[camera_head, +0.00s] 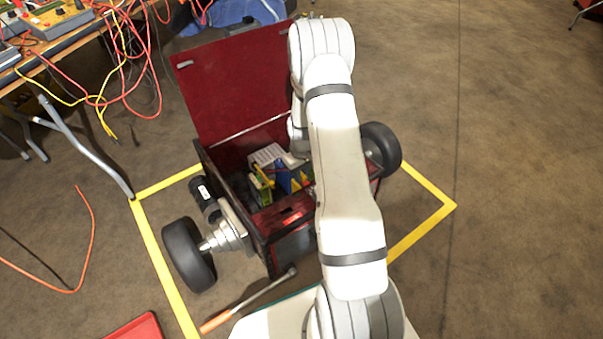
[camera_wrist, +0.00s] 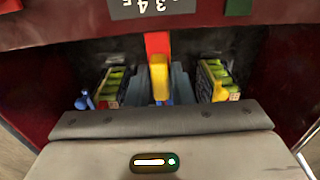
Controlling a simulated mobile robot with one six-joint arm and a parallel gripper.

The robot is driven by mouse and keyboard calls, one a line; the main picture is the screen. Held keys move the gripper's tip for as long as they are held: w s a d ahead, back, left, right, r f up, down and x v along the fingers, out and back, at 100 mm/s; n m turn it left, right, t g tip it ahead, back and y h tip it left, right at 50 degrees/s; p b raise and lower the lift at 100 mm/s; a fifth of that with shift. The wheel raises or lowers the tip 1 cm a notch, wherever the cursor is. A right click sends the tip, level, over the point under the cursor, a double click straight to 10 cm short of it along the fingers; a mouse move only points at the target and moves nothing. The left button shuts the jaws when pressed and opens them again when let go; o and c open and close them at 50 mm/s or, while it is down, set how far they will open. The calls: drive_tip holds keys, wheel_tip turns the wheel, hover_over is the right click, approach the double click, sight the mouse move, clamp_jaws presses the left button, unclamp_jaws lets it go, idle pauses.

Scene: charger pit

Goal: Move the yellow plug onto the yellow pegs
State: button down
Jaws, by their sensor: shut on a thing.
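The yellow plug (camera_wrist: 159,76) is upright between the two grey-blue fingers of my gripper (camera_wrist: 160,88) in the wrist view. My gripper is shut on it, inside the open red box. A red block (camera_wrist: 157,43) shows just beyond the plug; whether they touch I cannot tell. A small yellow piece (camera_wrist: 219,94) stands at the right, by a green-and-black battery-like block (camera_wrist: 213,72); I cannot tell whether it is one of the yellow pegs. In the head view my arm hides most of the gripper; yellow parts (camera_head: 267,184) show inside the box.
The wheeled red box has its lid (camera_head: 235,85) raised at the back. Its walls are close around my gripper. A blue piece (camera_wrist: 85,100) and another green-and-black block (camera_wrist: 110,87) are at left in the wrist view. A cable-covered table (camera_head: 60,48) stands at upper left.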

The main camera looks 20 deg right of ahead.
drive_tip(key=shift+f, duration=0.4)
drive_tip(key=c, duration=1.2)
unclamp_jaws()
drive_tip(key=shift+r, duration=0.1)
wheel_tip(320, 180, up, 8)
drive_tip(key=p, duration=0.3)
